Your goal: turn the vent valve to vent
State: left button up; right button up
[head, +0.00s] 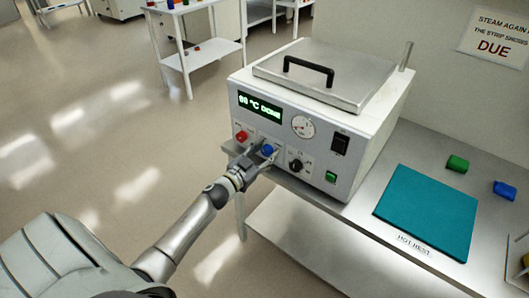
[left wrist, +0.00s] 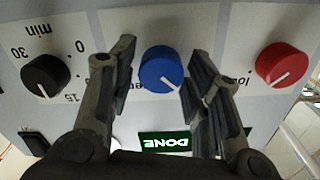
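A blue knob (head: 267,150) is on the front panel of the white steam unit (head: 375,145), between a red knob (head: 241,136) and a black knob (head: 297,165). My left gripper (head: 256,155) is at the blue knob. In the left wrist view, which sees the panel upside down, the open fingers stand on both sides of the blue knob (left wrist: 161,68), with gaps visible. Its white pointer line slants to the lower right there. The fingers partly hide the label by it, so I cannot tell whether it is the vent valve. My right gripper is not in view.
The unit has a lid with a black handle (head: 309,70), a gauge (head: 303,126) and a display (head: 260,106) reading DONE. A teal mat (head: 428,210) lies on the bench to the right, near green (head: 457,164) and blue (head: 504,190) items.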

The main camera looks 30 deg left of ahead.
pick_arm(q)
jog(key=c, duration=0.7)
jog(key=shift+o, duration=0.2)
jog(key=shift+m, duration=0.3)
jog(key=m+b, duration=0.1)
jog(key=m, duration=0.3)
jog(key=shift+d+f+m, duration=0.1)
jog(key=shift+m, duration=0.2)
jog(key=m+b, duration=0.1)
jog(key=m, duration=0.3)
jog(key=shift+m+b, duration=0.3)
jog(key=shift+b, duration=0.05)
jog(key=m+b, duration=0.1)
jog(key=m, duration=0.3)
jog(key=shift+f, duration=0.2)
jog(key=shift+m+b, duration=0.85)
jog(key=shift+m, duration=1.35)
